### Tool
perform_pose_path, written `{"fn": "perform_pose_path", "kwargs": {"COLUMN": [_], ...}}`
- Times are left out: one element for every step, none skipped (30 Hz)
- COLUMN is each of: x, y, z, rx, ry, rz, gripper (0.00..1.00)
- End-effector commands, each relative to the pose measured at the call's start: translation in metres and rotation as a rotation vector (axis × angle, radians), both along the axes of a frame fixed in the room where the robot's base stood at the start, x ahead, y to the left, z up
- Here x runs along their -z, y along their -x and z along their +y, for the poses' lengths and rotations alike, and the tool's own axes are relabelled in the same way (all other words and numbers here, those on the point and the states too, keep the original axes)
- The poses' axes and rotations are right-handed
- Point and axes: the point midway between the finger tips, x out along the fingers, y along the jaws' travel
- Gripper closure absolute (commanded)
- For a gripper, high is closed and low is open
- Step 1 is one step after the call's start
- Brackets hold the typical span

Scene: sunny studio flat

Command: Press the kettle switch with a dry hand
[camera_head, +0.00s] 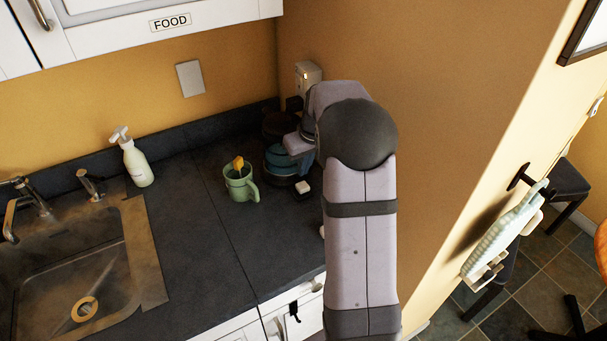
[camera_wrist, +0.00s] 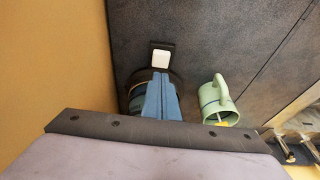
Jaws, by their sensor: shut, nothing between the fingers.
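The kettle (camera_head: 279,165), dark with a bluish body, stands in the counter corner, partly hidden behind my arm. Its white square switch (camera_head: 303,187) sits on a dark tab at the front of its base. In the wrist view the switch (camera_wrist: 161,57) shows just beyond my fingertips, uncovered. My gripper (camera_wrist: 160,76) is shut, with its blue fingers together and nothing between them. The fingers hide part of the kettle (camera_wrist: 136,100) in that view. I cannot tell how high the tips are above the switch; no contact shows.
A green mug (camera_head: 241,186) with a yellow tag stands left of the kettle. A soap bottle (camera_head: 137,162) and sink (camera_head: 75,270) are further left. The wall (camera_head: 420,110) closes off the right side. A pale towel (camera_head: 505,232) hangs there. The counter between mug and sink is clear.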

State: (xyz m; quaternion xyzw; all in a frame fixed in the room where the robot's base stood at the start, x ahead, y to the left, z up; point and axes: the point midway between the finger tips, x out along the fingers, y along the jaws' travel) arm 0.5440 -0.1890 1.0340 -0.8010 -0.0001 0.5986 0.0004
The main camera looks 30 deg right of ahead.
Motion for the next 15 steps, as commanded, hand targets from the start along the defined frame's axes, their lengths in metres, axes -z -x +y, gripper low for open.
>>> {"fn": "perform_pose_path", "kwargs": {"x": [0.007, 0.011, 0.016, 0.02, 0.024, 0.029, 0.032, 0.034, 0.038, 0.04, 0.041, 0.043, 0.044, 0.045, 0.046], "y": [-0.001, -0.002, -0.001, -0.001, -0.001, -0.001, -0.001, -0.002, -0.002, -0.001, -0.002, -0.002, -0.002, -0.002, -0.002], "z": [0.001, 0.001, 0.001, 0.0, 0.001, 0.0, 0.0, 0.0, 0.0, 0.0, 0.0, 0.0, 0.0, 0.0, 0.0], "rx": [-0.001, -0.001, -0.001, 0.0, 0.0, 0.0, 0.0, 0.0, 0.0, 0.0, 0.0, 0.0, 0.0, 0.0, 0.0], "ry": [-0.002, -0.002, -0.002, -0.001, -0.001, 0.0, -0.001, 0.0, 0.0, 0.0, 0.0, 0.0, 0.001, 0.001, 0.001], "rz": [0.004, 0.004, 0.004, 0.004, 0.005, 0.003, 0.003, 0.002, 0.001, 0.001, 0.001, 0.0, 0.0, 0.0, 0.0], "gripper": [1.0, 1.0, 1.0, 1.0, 1.0, 1.0, 1.0, 1.0, 1.0, 1.0, 1.0, 1.0, 1.0, 1.0, 1.0]}}
